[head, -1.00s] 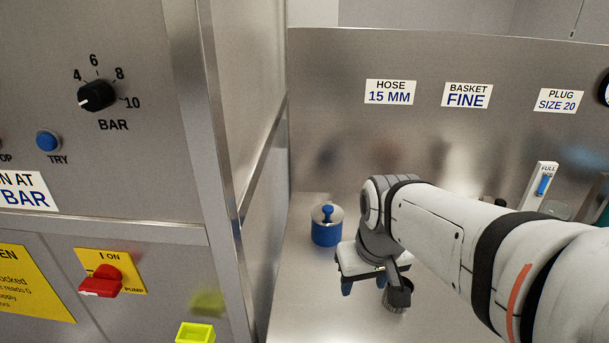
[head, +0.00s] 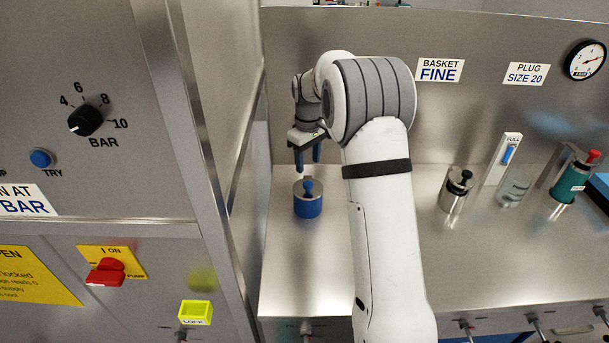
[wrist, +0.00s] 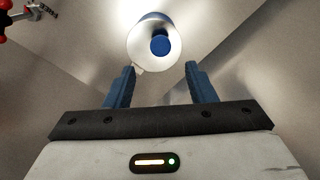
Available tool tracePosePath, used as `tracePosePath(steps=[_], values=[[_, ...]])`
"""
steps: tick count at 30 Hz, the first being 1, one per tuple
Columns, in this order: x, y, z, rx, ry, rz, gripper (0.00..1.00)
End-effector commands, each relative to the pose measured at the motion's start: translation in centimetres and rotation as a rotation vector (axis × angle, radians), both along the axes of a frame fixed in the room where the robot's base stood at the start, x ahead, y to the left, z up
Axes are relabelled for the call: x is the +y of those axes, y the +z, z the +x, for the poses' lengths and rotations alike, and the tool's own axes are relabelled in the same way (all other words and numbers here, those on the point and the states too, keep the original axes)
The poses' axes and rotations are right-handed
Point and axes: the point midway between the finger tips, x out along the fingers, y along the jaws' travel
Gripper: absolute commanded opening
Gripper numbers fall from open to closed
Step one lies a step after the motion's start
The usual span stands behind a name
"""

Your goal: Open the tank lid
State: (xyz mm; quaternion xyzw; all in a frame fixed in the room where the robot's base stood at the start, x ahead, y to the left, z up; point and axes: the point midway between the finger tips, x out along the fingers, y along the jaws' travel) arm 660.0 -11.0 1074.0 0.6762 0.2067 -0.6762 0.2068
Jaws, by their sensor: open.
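A small blue tank (head: 308,208) stands on the steel counter at the left, next to the side wall. Its round steel lid (head: 300,190) lies on top and carries a blue knob (head: 308,185). My gripper (head: 308,158) is above the tank, fingers pointing down, open and empty, not touching the knob. In the wrist view the knob (wrist: 160,45) and pale lid (wrist: 141,55) show beyond the two spread blue fingers, roughly centred between them.
A steel canister with a black top (head: 456,190), a glass (head: 513,188) and a teal bottle with a red cap (head: 572,182) stand on the right. The cabinet at the left carries a red pump switch (head: 106,272) and a yellow lock box (head: 196,312). The counter's front left is clear.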

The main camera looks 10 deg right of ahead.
Motion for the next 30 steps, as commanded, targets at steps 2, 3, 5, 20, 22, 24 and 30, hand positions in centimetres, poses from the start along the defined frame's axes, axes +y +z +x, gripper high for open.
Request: tracePosePath(steps=[2, 3, 5, 20, 22, 24, 30], values=[[0.0, -0.8, 0.0, 0.005, 0.001, 0.000, 0.50], [0.0, -1.3, 0.0, 0.005, 0.001, 0.000, 0.50], [0.0, -2.2, 0.0, 0.005, 0.001, 0.000, 0.50], [-0.1, -7.6, 0.0, 0.000, -0.002, 0.000, 0.50], [-0.1, -7.6, 0.0, 0.000, -0.002, 0.000, 0.50], [-0.2, -7.6, 0.0, 0.000, -0.002, 0.000, 0.50], [-0.2, -7.6, 0.0, 0.000, -0.003, 0.000, 0.39]])
